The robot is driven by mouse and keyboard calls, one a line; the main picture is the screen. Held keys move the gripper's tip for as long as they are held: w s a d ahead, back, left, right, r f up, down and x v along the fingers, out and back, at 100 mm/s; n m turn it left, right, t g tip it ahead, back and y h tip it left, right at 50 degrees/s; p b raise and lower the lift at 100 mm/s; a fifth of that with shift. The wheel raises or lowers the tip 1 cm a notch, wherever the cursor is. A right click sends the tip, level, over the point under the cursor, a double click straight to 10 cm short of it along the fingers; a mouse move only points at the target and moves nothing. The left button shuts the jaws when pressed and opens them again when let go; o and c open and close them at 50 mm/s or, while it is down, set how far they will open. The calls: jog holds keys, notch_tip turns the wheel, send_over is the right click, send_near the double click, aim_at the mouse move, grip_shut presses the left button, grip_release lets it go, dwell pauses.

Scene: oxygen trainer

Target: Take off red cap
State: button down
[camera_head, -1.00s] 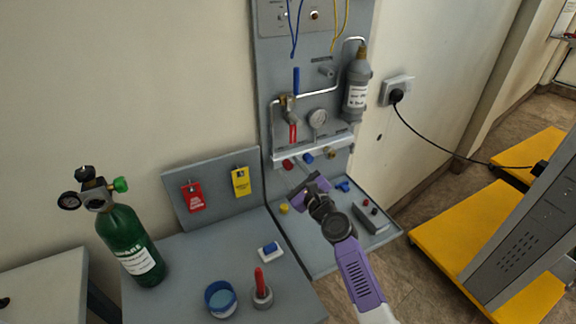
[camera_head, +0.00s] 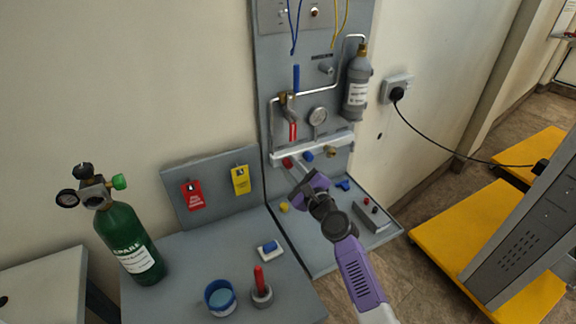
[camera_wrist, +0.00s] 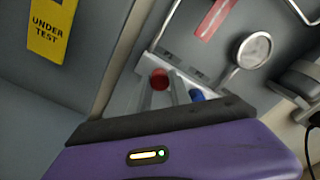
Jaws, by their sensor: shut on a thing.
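The red cap (camera_head: 287,163) is on the left end of the pale rail (camera_head: 318,148) on the upright grey panel. It also shows in the wrist view (camera_wrist: 159,78) as a round red end. My gripper (camera_head: 291,168) reaches up-left to the rail, with its narrow fingers at the red cap. The gripper is shut on the red cap; its fingers (camera_wrist: 166,90) partly hide the contact in the wrist view. The cap is still at the rail, and whether it has turned or loosened cannot be seen.
A blue cap (camera_head: 308,156) is close right of the red one, then a brass fitting (camera_head: 331,152). A yellow cap (camera_head: 284,207) and blue piece (camera_head: 343,185) lie on the shelf below.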

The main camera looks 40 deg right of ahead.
jog(key=shift+n, duration=0.6)
jog(key=shift+f+n+b, duration=0.2)
jog(key=shift+n+b, duration=0.5)
jog(key=shift+n, duration=0.3)
jog(key=shift+r+n, duration=0.15)
jog(key=shift+n, duration=0.55)
jog(key=shift+f+n+b, duration=0.2)
jog(key=shift+n+b, duration=0.7)
jog(key=shift+n, duration=0.3)
jog(key=shift+r+n, duration=0.15)
jog(key=shift+n, duration=0.45)
